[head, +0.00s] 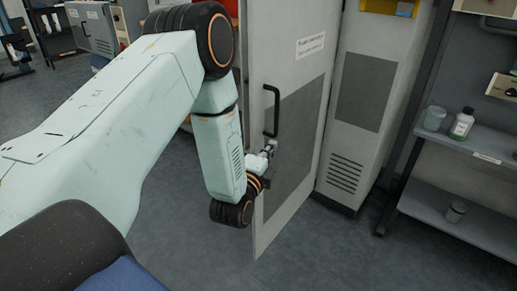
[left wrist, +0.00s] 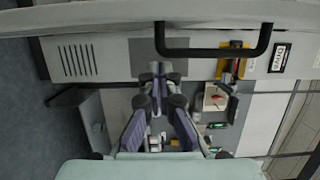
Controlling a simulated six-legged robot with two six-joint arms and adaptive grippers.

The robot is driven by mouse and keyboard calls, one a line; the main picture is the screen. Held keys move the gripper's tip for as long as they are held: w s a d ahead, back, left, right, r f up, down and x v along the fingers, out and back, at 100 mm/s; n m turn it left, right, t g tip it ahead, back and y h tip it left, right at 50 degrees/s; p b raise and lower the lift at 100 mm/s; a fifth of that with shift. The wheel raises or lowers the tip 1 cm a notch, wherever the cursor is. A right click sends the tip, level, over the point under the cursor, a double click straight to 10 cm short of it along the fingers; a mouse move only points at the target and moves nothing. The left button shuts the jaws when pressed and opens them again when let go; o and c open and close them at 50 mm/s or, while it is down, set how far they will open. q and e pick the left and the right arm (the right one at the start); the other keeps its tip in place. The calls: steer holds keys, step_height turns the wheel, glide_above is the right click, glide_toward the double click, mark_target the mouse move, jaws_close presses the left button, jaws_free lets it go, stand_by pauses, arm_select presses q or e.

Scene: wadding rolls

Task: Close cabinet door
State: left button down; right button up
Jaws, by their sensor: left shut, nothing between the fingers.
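The cabinet door (head: 285,60) is light grey with a dark grey panel, a label and a black handle (head: 267,112). It stands swung out from the cabinet at an angle, its free edge to the left and towards me. My left gripper (head: 268,149) is at that free edge, just below the handle; I cannot tell if it touches the door. In the left wrist view my left gripper (left wrist: 160,70) has its fingers together and empty, with the handle (left wrist: 213,53) beyond to the upper right. My right gripper is not in view.
A grey cabinet front (head: 372,90) with vents stands right of the door. A grey shelf unit (head: 465,148) further right holds a white bottle (head: 462,124) and jars. The grey floor (head: 310,250) is clear in front of the door.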

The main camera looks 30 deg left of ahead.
mark_target(265, 134)
arm_select(q)
steer(key=shift+w+a+b, duration=0.15)
steer(key=shift+a, duration=0.85)
steer(key=shift+w+a+b, duration=0.1)
steer(key=shift+a+b, duration=0.05)
steer(key=shift+a, duration=0.8)
steer(key=shift+a, duration=0.15)
